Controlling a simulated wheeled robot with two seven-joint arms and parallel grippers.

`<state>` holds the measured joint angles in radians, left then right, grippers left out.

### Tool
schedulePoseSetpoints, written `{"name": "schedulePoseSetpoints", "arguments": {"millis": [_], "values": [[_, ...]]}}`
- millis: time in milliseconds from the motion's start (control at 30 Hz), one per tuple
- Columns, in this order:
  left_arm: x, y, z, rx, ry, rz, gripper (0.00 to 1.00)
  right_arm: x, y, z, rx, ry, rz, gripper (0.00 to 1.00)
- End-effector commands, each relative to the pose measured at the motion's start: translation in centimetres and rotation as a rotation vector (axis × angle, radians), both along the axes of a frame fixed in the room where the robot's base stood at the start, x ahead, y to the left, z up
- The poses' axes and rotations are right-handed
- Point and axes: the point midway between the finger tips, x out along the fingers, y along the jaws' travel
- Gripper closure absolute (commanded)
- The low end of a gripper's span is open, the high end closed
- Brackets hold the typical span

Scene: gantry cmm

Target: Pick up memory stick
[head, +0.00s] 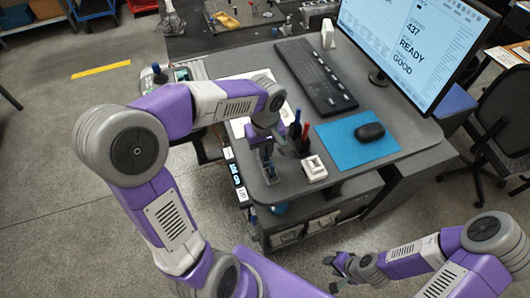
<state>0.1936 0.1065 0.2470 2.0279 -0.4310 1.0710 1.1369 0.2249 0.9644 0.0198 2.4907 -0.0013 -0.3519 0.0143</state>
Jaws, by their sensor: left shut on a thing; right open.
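My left gripper (268,170) points down at the near left corner of the grey desk (392,158), beside the pen holder. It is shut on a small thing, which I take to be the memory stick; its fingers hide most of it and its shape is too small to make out. No other memory stick shows clearly on the desk. My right gripper (338,266) is open and empty, low in front of the desk and apart from it.
A dark pen holder (303,146) and a small white box (314,168) stand close right of my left gripper. A blue mat (342,144) with a black mouse (369,132), a keyboard (315,77) and a monitor (412,45) lie beyond. A chair (503,125) stands right.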

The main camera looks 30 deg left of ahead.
Motion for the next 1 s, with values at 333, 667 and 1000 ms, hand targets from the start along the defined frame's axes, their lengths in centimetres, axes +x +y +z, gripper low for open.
{"name": "schedulePoseSetpoints", "arguments": {"millis": [333,667,1000], "values": [[0.1,0.0,3.2,0.0,-0.006,0.0,1.0,0.0,0.0,0.4,0.0,0.0,0.0,0.57],[0.1,0.0,9.1,0.0,-0.003,-0.001,1.0,0.0,0.0,1.0,0.0,0.0,0.0,0.57],[0.0,0.0,10.0,0.0,0.0,0.0,1.0,0.0,0.0,1.1,0.0,0.0,0.0,0.57]]}}
